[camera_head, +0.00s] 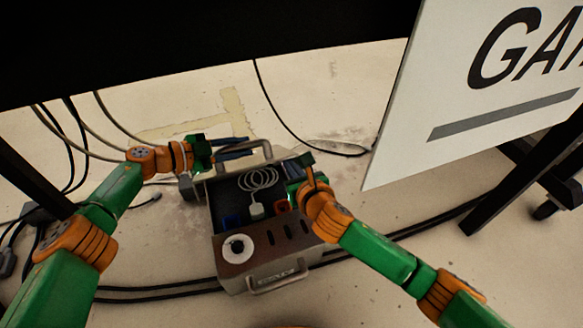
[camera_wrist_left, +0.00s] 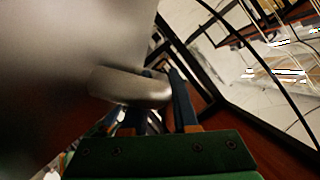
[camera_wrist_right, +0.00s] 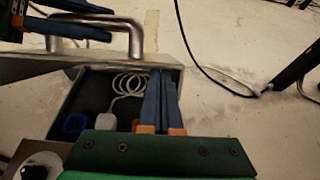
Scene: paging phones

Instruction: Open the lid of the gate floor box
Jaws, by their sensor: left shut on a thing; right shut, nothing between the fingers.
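The gate floor box (camera_head: 268,276) stands on the floor in the head view, with its inside exposed. Its grey lid (camera_wrist_right: 30,66) is raised at the far side, seen nearly edge-on in the right wrist view. My left gripper (camera_head: 240,148) is shut on the lid's silver handle (camera_wrist_right: 122,24); the handle also lies between the fingers in the left wrist view (camera_wrist_left: 165,90).
Inside the box are a coiled white cable (camera_head: 258,180), a blue socket (camera_head: 232,221) and a red socket (camera_head: 283,206). A large GATE sign (camera_head: 480,100) stands at the right. Black cables (camera_head: 160,296) cross the floor around the box. A dark tabletop (camera_head: 200,40) overhangs the back.

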